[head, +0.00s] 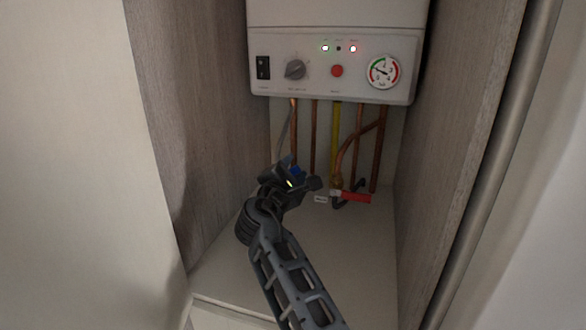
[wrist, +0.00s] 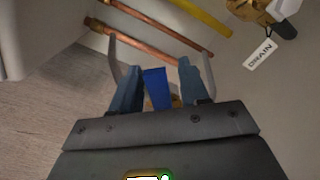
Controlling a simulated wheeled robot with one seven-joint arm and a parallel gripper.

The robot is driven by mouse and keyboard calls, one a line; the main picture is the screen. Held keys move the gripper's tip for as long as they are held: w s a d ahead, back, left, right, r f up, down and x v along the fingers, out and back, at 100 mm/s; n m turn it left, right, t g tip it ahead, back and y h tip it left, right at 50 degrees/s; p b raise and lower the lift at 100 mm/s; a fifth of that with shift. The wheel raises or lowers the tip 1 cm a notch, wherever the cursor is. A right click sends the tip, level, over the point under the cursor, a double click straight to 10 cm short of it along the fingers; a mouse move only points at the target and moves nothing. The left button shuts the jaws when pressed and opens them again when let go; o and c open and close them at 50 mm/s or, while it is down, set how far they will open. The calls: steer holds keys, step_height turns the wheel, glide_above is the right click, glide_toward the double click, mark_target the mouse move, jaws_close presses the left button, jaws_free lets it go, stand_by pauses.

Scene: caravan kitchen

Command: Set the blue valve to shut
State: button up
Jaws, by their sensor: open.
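The blue valve handle (wrist: 156,88) shows in the wrist view as a flat blue lever standing between my two fingers. A gap shows on each side of it, and its lower end is hidden by my gripper's body. In the head view only a small patch of blue handle (head: 296,170) shows at my gripper's tip. My gripper (head: 298,179) is open around the handle, low in front of the copper pipes at left; its fingers also show in the wrist view (wrist: 157,70). The valve body is mostly hidden, and I cannot tell its setting.
A red-handled valve (head: 355,197) sits just right, below the yellow pipe (head: 336,130). A white DRAIN tag (wrist: 260,54) hangs near a brass fitting (wrist: 250,10). The boiler panel (head: 310,75) is above; wooden side walls (head: 200,90) flank the narrow cupboard. Its floor in front is clear.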

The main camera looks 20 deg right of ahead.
steer(key=shift+w+d, duration=0.1)
steer(key=shift+w, duration=0.05)
steer(key=shift+c, duration=0.3)
jaws_close()
stand_by(0.3)
